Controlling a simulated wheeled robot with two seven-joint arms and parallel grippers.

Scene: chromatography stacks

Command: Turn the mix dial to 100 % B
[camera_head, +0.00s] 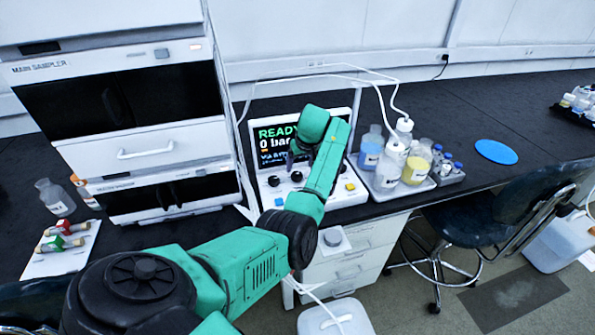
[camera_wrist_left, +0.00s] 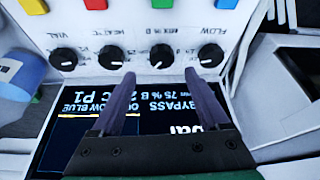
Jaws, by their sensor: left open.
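The mix dial (camera_wrist_left: 161,56) is a round black knob labelled MIX % B on the white control panel (camera_wrist_left: 140,25). Its white mark points to the lower left in the upside-down wrist view. My left gripper (camera_wrist_left: 173,76) is open and empty. Its two dark fingers point toward the dial row, with the mix dial between their lines and apart from them. The wrist view shows 75 % B on the screen (camera_wrist_left: 70,130).
The flow dial (camera_wrist_left: 211,55) and heat dial (camera_wrist_left: 111,57) flank the mix dial; the vial dial (camera_wrist_left: 65,58) is further left. Coloured buttons sit beyond. A tray of bottles (camera_head: 417,168) stands right of the panel, with white tubes above. The sampler stack (camera_head: 135,140) stands left.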

